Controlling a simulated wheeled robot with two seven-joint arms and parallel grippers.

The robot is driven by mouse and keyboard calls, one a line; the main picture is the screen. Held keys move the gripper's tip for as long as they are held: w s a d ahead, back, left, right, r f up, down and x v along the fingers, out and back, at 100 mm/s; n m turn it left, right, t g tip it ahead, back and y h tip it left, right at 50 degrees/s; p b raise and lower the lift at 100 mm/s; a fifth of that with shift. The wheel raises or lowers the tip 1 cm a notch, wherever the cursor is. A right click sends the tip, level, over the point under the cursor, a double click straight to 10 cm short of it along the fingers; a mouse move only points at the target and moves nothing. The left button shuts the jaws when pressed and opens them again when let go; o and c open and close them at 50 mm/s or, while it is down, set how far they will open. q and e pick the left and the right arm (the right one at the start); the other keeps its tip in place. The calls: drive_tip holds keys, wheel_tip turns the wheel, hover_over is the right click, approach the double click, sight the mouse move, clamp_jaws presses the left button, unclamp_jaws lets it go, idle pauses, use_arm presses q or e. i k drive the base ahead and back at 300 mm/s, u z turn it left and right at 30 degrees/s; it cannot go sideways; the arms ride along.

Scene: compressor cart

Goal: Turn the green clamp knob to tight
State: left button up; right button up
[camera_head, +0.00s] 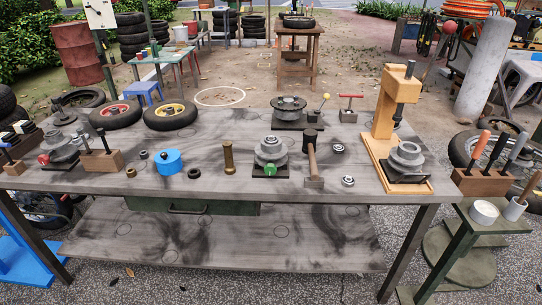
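A green knob (270,170) sits at the front of a grey stepped metal fixture (271,150) on a dark base plate, near the middle of the workbench (215,186). The knob is small here, and I cannot tell its turned position or any marking. A similar grey fixture (61,150) with a red knob (43,159) stands at the left end of the bench. Neither of my grippers is in the view.
A wooden mallet (312,160) stands just right of the green-knob fixture. A brass cylinder (228,156) and blue round part (169,161) are to its left. A wooden press (385,115) stands at right. The bench edge in front of the knob is clear.

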sight(270, 169)
drive_tip(key=u, duration=0.45)
drive_tip(key=i, duration=0.4)
drive_tip(key=u, duration=0.6)
